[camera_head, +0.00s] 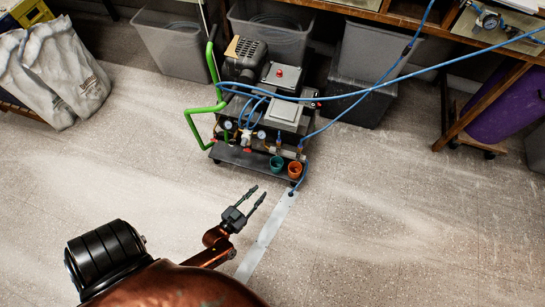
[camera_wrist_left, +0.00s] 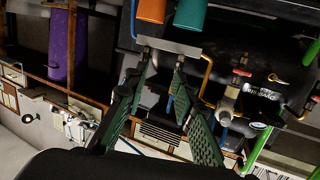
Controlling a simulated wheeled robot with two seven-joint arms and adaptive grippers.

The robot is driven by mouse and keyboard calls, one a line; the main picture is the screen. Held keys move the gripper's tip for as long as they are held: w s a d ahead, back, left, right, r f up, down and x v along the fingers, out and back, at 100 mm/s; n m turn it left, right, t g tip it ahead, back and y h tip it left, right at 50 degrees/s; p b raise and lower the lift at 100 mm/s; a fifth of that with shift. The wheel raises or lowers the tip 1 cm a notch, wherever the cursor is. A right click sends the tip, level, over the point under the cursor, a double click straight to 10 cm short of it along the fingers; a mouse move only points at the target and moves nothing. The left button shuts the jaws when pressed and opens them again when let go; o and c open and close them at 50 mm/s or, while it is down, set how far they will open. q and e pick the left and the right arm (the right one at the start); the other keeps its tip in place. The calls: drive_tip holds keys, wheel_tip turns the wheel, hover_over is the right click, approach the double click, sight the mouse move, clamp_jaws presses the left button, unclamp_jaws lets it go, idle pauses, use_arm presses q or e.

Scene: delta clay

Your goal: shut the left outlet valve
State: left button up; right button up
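The wheeled compressor cart (camera_head: 240,156) stands at the centre of the head view. Its front carries small gauges (camera_head: 228,125) and fittings, too small there to tell the valve handles. In the left wrist view, which looks turned over, a pale valve body (camera_wrist_left: 230,102) has a small red handle (camera_wrist_left: 242,72). A yellow handle (camera_wrist_left: 277,79) sits beside it. I cannot tell for certain which is the left outlet valve. My left gripper (camera_head: 258,192) is open and empty, in front of the cart and apart from it. Its fingers also show in the wrist view (camera_wrist_left: 163,58). My right gripper is out of view.
A green handle (camera_head: 198,127) rises at the cart's left. Blue hoses (camera_head: 350,95) run from the cart toward the upper right. The floor in front is mostly clear.

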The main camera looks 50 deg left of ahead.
sight(277, 152)
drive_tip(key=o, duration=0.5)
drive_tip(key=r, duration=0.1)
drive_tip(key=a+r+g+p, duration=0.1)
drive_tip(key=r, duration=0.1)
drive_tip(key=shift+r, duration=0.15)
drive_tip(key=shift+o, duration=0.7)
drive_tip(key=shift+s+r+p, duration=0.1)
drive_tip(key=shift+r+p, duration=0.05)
drive_tip(key=shift+p, duration=0.2)
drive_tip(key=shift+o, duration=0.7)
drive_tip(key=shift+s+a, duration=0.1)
use_arm(q)
drive_tip(key=w+a+r+n+y+b, duration=0.1)
drive_tip(key=w+a+n+y, duration=0.1)
drive_tip(key=w, duration=0.6)
drive_tip(key=w+a+r+n+y+b, duration=0.2)
drive_tip(key=w+a+n+y, duration=0.1)
drive_tip(key=w, duration=0.5)
drive_tip(key=shift+w+a+r+g+y, duration=0.35)
drive_tip(key=shift+a+y, duration=0.35)
drive_tip(key=shift+a, duration=0.5)
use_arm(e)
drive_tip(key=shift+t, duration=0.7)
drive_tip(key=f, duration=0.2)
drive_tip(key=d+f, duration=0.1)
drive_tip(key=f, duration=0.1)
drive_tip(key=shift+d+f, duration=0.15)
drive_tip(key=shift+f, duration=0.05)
use_arm(q)
drive_tip(key=shift+f, duration=0.1)
